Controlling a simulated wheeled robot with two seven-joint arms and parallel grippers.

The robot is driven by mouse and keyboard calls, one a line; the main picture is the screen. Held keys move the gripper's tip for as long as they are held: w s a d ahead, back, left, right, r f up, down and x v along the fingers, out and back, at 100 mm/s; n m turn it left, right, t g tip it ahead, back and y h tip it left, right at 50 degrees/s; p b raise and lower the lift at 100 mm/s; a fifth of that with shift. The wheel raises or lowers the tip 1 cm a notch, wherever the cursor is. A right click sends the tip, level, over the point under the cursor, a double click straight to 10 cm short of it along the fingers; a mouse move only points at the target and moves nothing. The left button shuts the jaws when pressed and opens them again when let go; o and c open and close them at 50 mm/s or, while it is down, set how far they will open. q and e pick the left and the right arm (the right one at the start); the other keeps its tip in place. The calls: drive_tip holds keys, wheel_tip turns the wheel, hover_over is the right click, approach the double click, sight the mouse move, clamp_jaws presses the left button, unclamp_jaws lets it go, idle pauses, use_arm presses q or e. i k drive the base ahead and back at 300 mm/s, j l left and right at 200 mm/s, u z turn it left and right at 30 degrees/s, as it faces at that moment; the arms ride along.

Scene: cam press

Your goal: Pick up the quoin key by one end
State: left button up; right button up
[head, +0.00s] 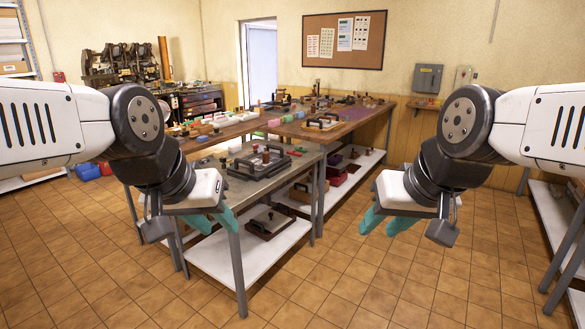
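I cannot make out the quoin key for certain; the small items on the tables are too small at this distance. My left gripper (213,221) has teal fingers that stand apart with nothing between them. It hangs in front of the near left part of the grey-topped metal table (245,187). My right gripper (386,222) also has its teal fingers apart and empty. It hangs over the tiled floor, right of that table and away from it.
A black framed piece with knobs lies on the near table, whose lower shelf (222,257) holds another frame. Longer wooden tables with many small items stand behind. A machine (122,65) stands at the back left. The tiled floor (345,265) is clear between table and right bench.

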sight(265, 155)
drive_tip(key=i+l+u, duration=0.25)
drive_tip(key=i+l, duration=0.25)
drive_tip(key=i+j+z, duration=0.15)
drive_tip(key=z, duration=0.25)
drive_tip(key=i+j+z, duration=0.1)
drive_tip(key=j+z, duration=0.35)
drive_tip(key=i+j+z, duration=0.25)
drive_tip(key=j, duration=0.75)
drive_tip(key=j+z, duration=0.25)
drive_tip(key=j, duration=2.1)
drive_tip(key=i+j, duration=0.4)
